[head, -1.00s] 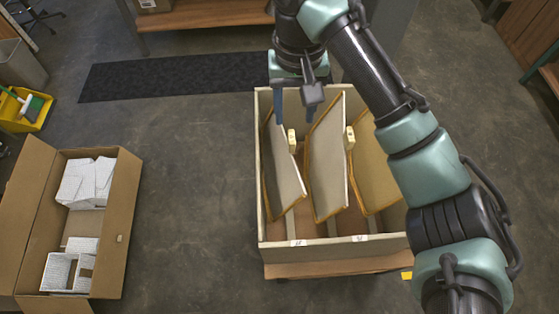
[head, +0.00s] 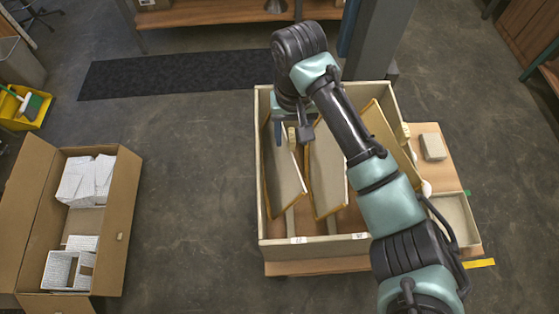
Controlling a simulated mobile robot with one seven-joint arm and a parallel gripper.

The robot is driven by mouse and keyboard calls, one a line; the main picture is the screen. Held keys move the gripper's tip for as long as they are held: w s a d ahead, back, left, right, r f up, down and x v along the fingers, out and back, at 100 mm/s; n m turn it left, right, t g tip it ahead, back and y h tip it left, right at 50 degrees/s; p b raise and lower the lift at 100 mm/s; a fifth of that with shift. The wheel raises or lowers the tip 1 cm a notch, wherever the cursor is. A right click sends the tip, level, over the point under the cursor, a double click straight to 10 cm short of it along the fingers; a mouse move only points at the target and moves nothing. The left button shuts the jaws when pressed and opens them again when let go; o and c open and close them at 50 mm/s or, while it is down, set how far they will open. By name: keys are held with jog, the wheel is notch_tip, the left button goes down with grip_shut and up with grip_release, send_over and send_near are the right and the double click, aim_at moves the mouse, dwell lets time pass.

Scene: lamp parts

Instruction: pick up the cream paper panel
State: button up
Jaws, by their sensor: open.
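Several cream paper panels with tan edges lean in an open crate (head: 260,215). The left panel (head: 287,178) is below and right of my gripper, the middle panel (head: 328,180) is to its right, and the right panel (head: 382,132) is partly behind my arm. My gripper (head: 292,142) is open, pointing down over the crate's left part, with its fingers near the top of the left panel. I cannot tell whether the fingers straddle that panel's edge or touch it. The upper part of the left panel is partly hidden by the gripper.
The crate stands on a wooden platform with a small beige block (head: 433,147) and a shallow tray (head: 452,215) at its right. A cardboard box (head: 122,215) with white packing pieces is at the left. Floor between box and crate is clear.

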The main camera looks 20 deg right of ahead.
grip_shut()
jog(key=shift+w, duration=0.1)
dwell(1.2)
